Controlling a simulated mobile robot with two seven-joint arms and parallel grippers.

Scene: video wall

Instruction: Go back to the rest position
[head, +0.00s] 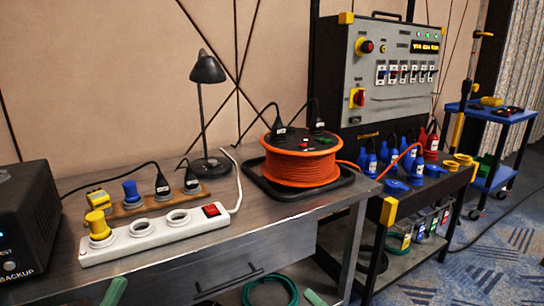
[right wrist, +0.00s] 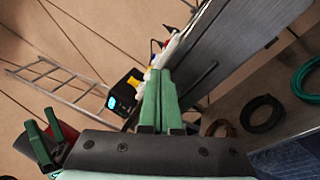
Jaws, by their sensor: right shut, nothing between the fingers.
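My right gripper (head: 315,298) shows only as a green tip at the bottom edge of the head view, in front of the bench. In the right wrist view the right gripper (right wrist: 160,72) has its two long green fingers together, with nothing between them. My left gripper (head: 113,292) shows as a green tip at the lower left of the head view, cut off by the frame. Green parts that look like the left gripper also show at the left of the right wrist view.
A metal bench (head: 262,222) carries a white power strip (head: 150,238), an orange cable reel (head: 300,165), a lamp (head: 207,72) and a black backup unit (head: 28,225). A control panel (head: 385,75) and a blue cart (head: 490,115) stand right. A ladder (right wrist: 45,82) leans in the wrist view.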

